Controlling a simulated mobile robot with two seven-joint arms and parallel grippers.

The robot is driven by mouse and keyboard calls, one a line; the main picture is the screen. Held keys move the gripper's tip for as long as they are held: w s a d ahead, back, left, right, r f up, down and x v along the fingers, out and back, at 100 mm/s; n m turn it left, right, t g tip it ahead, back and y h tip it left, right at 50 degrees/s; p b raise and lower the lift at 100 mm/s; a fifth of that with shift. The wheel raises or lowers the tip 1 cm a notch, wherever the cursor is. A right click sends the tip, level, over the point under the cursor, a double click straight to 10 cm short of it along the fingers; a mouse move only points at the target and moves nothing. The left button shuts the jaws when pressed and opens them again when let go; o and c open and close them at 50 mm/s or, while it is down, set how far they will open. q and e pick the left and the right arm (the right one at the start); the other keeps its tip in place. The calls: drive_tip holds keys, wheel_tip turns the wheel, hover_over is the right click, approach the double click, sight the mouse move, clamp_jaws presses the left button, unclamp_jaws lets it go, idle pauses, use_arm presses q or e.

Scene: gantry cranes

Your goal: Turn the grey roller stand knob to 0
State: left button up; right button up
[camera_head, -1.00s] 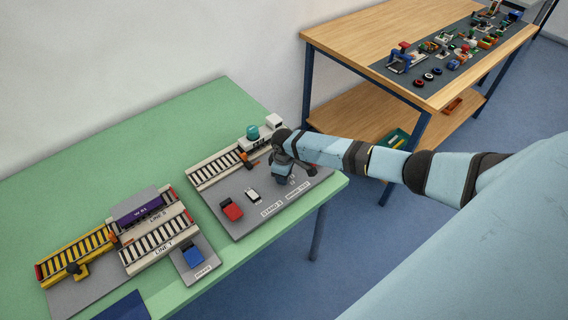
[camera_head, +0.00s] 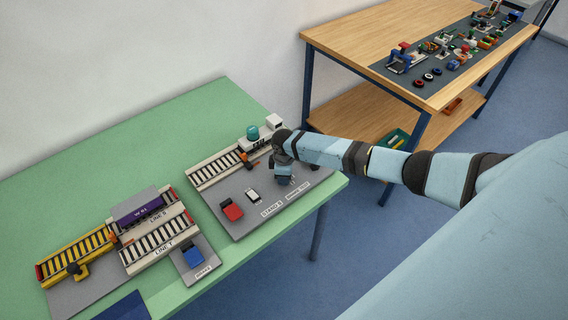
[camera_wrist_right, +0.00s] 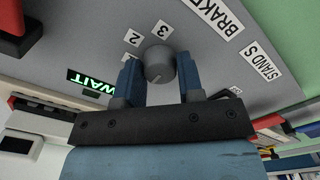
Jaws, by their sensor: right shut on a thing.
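The grey roller stand knob (camera_wrist_right: 160,64) is a short round cylinder on the grey stand plate (camera_wrist_right: 110,48), seen in the right wrist view. My right gripper (camera_wrist_right: 160,72) is shut on it, one blue finger on each side. Number labels 2 (camera_wrist_right: 132,38) and 3 (camera_wrist_right: 162,29) stand beside the knob; a 0 label is not readable, and part of the plate is hidden by the gripper. The knob's pointer direction is unclear. In the head view my right gripper (camera_head: 284,178) is over the stand plate and hides the knob. My left gripper is out of view.
A green lit WAIT display (camera_wrist_right: 90,81) is beside the knob. A red block (camera_head: 232,210), a white switch (camera_head: 253,196) and a roller track (camera_head: 214,171) share the stand. A purple wagon (camera_head: 138,207) is on the left line. A wooden table (camera_head: 350,40) stands behind.

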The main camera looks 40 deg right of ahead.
drive_tip(key=o, duration=0.9)
wheel_tip(320, 180, up, 14)
drive_tip(key=shift+f+b, duration=0.1)
drive_tip(key=shift+b, duration=0.4)
drive_tip(key=s+a+f+t+y, duration=0.1)
drive_tip(key=s+a+f, duration=0.2)
drive_tip(key=s+a, duration=0.1)
drive_tip(key=s+a+f+m+t+y, duration=0.1)
drive_tip(key=s+a+f+t, duration=0.1)
drive_tip(key=s+a+f, duration=0.2)
drive_tip(key=s+a+f+m+t+y, duration=0.1)
drive_tip(key=s+a+f, duration=0.2)
drive_tip(key=a, duration=0.5)
drive_tip(key=shift+s+f+t+y, duration=0.4)
drive_tip(key=shift+s, duration=0.25)
drive_tip(key=s+r+m+t, duration=0.1)
drive_tip(key=s+t, duration=0.1)
drive_tip(key=s, duration=0.3)
drive_tip(key=s+m+t, duration=0.2)
drive_tip(key=s, duration=0.3)
drive_tip(key=s+a+r+m+t, duration=0.1)
drive_tip(key=s+m+t, duration=0.1)
drive_tip(key=s, duration=0.2)
drive_tip(key=shift+s+r+h, duration=0.3)
drive_tip(key=shift+s, duration=0.1)
